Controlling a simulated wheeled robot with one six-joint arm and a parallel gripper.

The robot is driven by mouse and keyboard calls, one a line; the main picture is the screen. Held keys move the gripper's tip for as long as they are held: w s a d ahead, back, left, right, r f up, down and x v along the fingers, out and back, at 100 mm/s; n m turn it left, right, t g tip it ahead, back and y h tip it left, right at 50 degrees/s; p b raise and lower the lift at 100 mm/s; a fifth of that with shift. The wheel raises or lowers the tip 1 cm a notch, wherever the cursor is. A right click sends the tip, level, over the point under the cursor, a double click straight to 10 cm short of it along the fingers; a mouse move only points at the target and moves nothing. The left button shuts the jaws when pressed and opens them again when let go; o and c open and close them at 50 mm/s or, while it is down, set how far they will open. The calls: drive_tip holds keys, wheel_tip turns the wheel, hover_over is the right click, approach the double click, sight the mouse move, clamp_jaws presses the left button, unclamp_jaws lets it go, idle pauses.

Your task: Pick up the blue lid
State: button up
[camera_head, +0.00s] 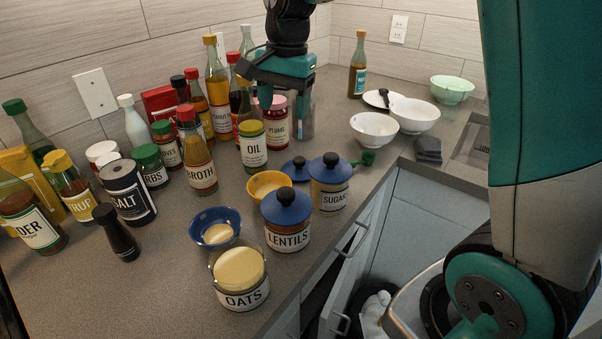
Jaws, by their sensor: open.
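A loose blue lid (294,168) with a dark knob lies on the counter, just left of the sugar jar (331,196) and behind the lentils jar (287,232). The two jars wear similar blue lids, the sugar lid (330,167) and the lentils lid (286,206). The oats jar (241,292) stands without a lid. My gripper (277,105) hangs at the top middle, open and apart from the lids, among the back bottles in the picture. Its fingertips are hard to make out against the bottles and the red-lidded plume jar (274,122).
A yellow bowl (268,183) and a blue bowl (216,228) stand close to the lids. Several bottles and jars crowd the left and back, including the oil bottle (253,147). White bowls (373,131) stand to the right. A drawer (347,240) below the counter edge is partly open.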

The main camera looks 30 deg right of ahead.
drive_tip(key=w+d+f+m, duration=0.4)
drive_tip(key=w+d+m, duration=0.3)
drive_tip(key=d+m, duration=0.1)
drive_tip(key=p, duration=0.2)
hover_over(300, 159)
drive_tip(key=shift+h, duration=0.4)
wheel_tip(300, 159, down, 11)
drive_tip(key=shift+a+f, duration=0.1)
drive_tip(key=shift+a, duration=0.05)
drive_tip(key=shift+w+d+f+p, duration=0.1)
drive_tip(key=shift+f+p, duration=0.25)
drive_tip(key=shift+f, duration=1.1)
drive_tip(key=shift+d+f+p, duration=0.1)
drive_tip(key=shift+f+p, duration=0.25)
drive_tip(key=shift+f, duration=1.1)
drive_tip(key=c, duration=1)
